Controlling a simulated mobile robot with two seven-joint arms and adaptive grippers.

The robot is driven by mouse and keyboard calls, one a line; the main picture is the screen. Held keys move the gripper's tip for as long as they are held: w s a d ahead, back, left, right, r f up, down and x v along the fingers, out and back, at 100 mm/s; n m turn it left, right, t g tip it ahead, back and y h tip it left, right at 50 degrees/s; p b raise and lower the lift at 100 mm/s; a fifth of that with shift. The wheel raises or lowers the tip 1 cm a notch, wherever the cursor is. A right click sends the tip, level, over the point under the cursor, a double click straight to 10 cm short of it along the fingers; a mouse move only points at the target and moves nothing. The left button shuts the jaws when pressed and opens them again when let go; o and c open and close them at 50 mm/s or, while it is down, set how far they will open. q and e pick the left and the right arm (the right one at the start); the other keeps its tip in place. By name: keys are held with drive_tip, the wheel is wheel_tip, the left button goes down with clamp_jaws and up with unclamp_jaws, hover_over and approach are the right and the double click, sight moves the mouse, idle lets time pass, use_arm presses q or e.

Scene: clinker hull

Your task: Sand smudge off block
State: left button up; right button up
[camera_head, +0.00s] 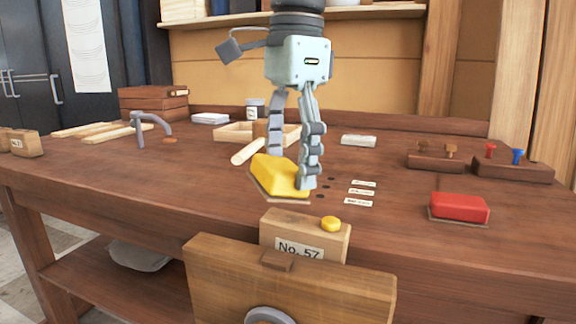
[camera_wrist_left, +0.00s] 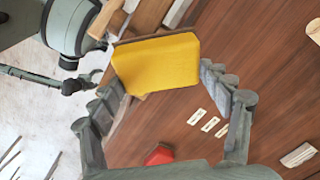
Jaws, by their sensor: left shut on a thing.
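My left gripper (camera_head: 291,172) is shut on a yellow sanding block (camera_head: 274,174) with a thin brownish underside. It holds the block tilted over the bench, behind and above the wooden block marked No. 57 (camera_head: 337,242). The sanding block also shows between the fingers in the left wrist view (camera_wrist_left: 156,62). My right gripper is not clearly seen in either view.
A red sanding block (camera_head: 459,207) lies at the right of the bench (camera_head: 405,240). Stands with small knobs (camera_head: 514,168) are behind it. Three labels (camera_head: 358,202) lie beside the gripper. A grey hooked tool (camera_head: 141,128) stands at left. A shallow wooden tray (camera_head: 234,132) is behind.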

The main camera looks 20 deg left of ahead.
use_arm(q)
drive_tip(key=shift+d+r+p, duration=0.1)
drive_tip(key=shift+r+p, duration=0.2)
drive_tip(key=shift+r, duration=0.65)
drive_tip(key=shift+r+p, duration=0.8)
drive_tip(key=shift+r, duration=0.7)
